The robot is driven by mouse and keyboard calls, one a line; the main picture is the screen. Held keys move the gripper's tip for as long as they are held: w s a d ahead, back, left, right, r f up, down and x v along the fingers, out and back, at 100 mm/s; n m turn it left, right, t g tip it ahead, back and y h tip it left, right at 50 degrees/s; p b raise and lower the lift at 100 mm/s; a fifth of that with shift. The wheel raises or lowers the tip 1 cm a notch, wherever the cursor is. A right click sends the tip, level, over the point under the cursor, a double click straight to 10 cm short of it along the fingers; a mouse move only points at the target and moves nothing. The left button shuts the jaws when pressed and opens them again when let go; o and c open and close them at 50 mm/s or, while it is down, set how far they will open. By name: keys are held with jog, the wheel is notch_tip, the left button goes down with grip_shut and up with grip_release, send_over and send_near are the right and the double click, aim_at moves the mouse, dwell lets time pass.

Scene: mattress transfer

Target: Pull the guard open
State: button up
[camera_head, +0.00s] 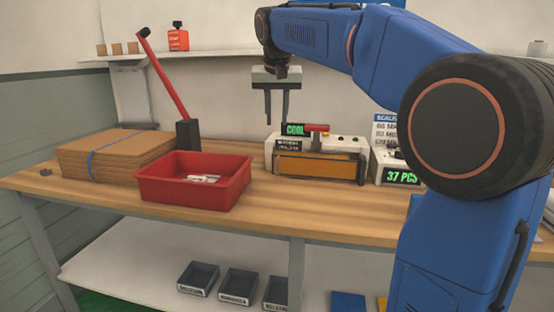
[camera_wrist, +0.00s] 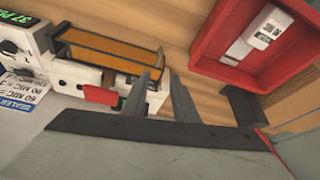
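A white sealer (camera_head: 347,141) stands on the bench with an amber guard panel (camera_head: 315,168) across its front, held in a dark frame. In the wrist view the guard (camera_wrist: 115,50) lies at the upper left. A red handle (camera_head: 317,127) sits on top of the sealer, beside a green "COOL" display (camera_head: 295,129); the handle (camera_wrist: 100,95) also shows in the wrist view. My gripper (camera_head: 277,119) hangs fingers down above and behind the sealer's left end, touching nothing that I can see. Its fingers (camera_wrist: 163,77) are apart and empty.
A red tray (camera_head: 152,192) with white pieces inside stands left of the sealer. Behind it rises a red lever (camera_head: 166,80) on a black base. Cardboard sheets (camera_head: 100,158) lie at the left. A scale (camera_head: 402,178) reading "37 PCS" stands close at the sealer's right.

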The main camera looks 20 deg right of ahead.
aim_at(277, 160)
jog(key=x, duration=1.7)
jog(key=shift+w+f, duration=0.1)
jog(key=shift+w, duration=0.05)
grip_shut()
dwell(0.9)
